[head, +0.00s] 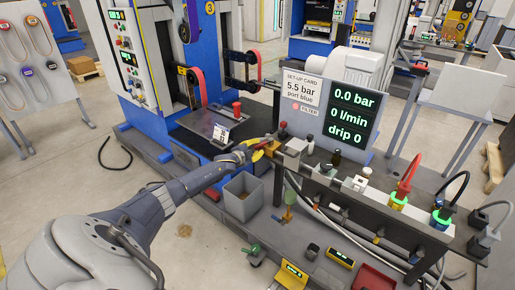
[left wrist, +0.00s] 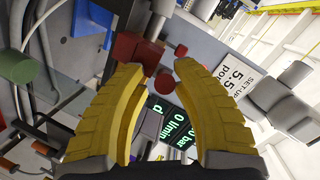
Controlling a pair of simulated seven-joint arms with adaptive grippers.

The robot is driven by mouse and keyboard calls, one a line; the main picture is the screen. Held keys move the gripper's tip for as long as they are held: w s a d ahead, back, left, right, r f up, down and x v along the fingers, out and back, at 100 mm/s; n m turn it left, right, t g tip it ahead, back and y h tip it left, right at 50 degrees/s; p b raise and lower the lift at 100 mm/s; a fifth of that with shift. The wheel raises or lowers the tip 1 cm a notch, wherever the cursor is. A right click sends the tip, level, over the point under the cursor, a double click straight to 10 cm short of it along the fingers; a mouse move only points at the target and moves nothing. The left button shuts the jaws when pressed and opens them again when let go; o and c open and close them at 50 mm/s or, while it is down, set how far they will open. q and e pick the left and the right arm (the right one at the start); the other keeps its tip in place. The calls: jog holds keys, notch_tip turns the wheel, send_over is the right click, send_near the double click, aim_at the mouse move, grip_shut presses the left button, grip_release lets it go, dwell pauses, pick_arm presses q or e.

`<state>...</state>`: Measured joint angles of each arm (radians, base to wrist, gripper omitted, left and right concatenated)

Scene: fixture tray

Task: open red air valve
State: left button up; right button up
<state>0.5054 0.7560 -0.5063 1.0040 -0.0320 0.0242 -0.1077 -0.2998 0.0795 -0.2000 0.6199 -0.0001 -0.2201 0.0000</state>
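In the head view a dark red knob (head: 283,128), which looks like the red air valve, stands on the fixture rail just beyond my left gripper (head: 262,145). In the left wrist view my left gripper (left wrist: 160,75) has its yellow fingers apart with nothing held. Red parts lie beyond the fingertips: a block (left wrist: 124,45), a round red end (left wrist: 165,84) in the gap, and a small red piece (left wrist: 181,50) near the right fingertip. I cannot tell whether any finger touches them. The display (head: 352,115) reads 0.0 bar, 0 l/min and drip 0. My right gripper is not in view.
A set-up card (head: 301,90) reads 5.5 bar, port blue. A grey bin (head: 243,198) stands below my left gripper. Red (head: 405,183) and blue (head: 441,217) hose plugs stand at the rail's right. A red tray (head: 374,277) lies at the front.

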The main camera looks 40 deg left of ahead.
pick_arm(q)
jog(key=shift+o, duration=1.2)
jog(key=shift+w+r, duration=0.1)
jog(key=v, duration=1.2)
